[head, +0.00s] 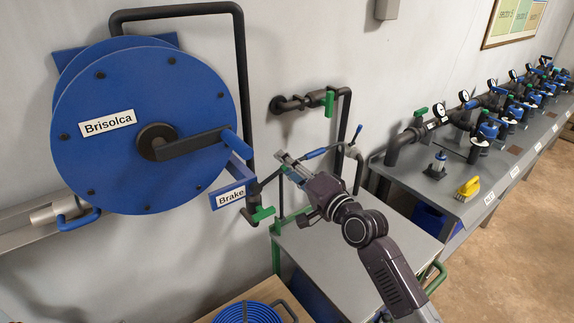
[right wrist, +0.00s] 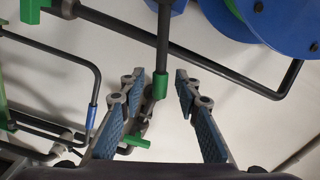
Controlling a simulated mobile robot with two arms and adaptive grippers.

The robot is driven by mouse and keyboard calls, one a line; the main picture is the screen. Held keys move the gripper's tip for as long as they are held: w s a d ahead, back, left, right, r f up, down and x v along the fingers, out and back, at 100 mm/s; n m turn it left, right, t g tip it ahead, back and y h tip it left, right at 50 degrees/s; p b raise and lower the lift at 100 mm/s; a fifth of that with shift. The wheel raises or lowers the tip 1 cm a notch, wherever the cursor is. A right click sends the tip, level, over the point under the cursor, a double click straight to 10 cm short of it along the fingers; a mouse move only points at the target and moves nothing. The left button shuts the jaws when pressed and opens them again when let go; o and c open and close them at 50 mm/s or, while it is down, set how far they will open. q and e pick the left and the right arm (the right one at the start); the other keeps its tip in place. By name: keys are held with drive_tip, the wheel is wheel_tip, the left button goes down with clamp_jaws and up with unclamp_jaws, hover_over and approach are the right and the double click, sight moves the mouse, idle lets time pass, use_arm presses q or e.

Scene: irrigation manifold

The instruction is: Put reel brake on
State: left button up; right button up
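The blue hose reel (head: 100,170), labelled "Brisolca", hangs on the wall at the left of the head view. Part of it shows at the top right of the right wrist view (right wrist: 262,18). A blue plate labelled "Brake" (head: 229,197) sits at its lower right, near a blue bar (head: 240,171). My right gripper (head: 283,164) is open and empty, to the right of the brake plate and apart from it. In the right wrist view, a dark pipe and a green handle (right wrist: 160,84) appear between its fingers; their depth is unclear. My left gripper is not in view.
A green valve handle (head: 263,214) sits on piping right of the brake plate. Another valve (head: 328,103) is on the wall above. A grey-topped cart (head: 340,255) stands below my right arm. A bench (head: 425,190) with a pipe manifold and a yellow brush (head: 469,188) is at right.

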drive_tip(key=shift+c, duration=0.5)
clamp_jaws()
